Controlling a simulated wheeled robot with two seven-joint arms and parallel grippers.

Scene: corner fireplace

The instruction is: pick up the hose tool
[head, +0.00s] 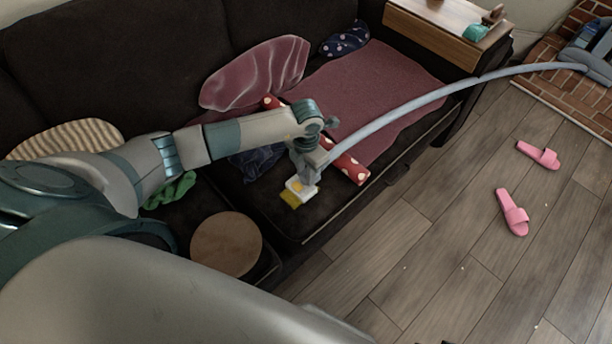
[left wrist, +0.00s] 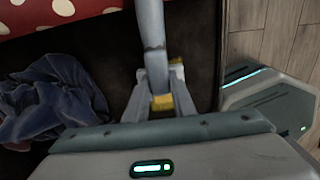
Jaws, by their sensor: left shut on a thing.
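The hose tool (head: 322,158) is a grey piece at the end of a long pale grey hose (head: 405,108). The hose arches from the upper right over the sofa's front edge. My left gripper (head: 301,186) is at the tool, above the sofa seat. In the left wrist view, the tool (left wrist: 152,45) shows as a grey tube running down between the fingers of my left gripper (left wrist: 160,84), which is shut on it. A yellow part shows at the grip. The tool's far end is hidden in that view. My right gripper is not in view.
The dark sofa (head: 135,50) holds pillows, a red blanket (head: 375,85), a red dotted roll (head: 347,167) and blue cloth (left wrist: 50,100). A round wooden top (head: 226,244) is near my arm. Pink slippers (head: 513,212) lie on the otherwise clear wooden floor (head: 440,230).

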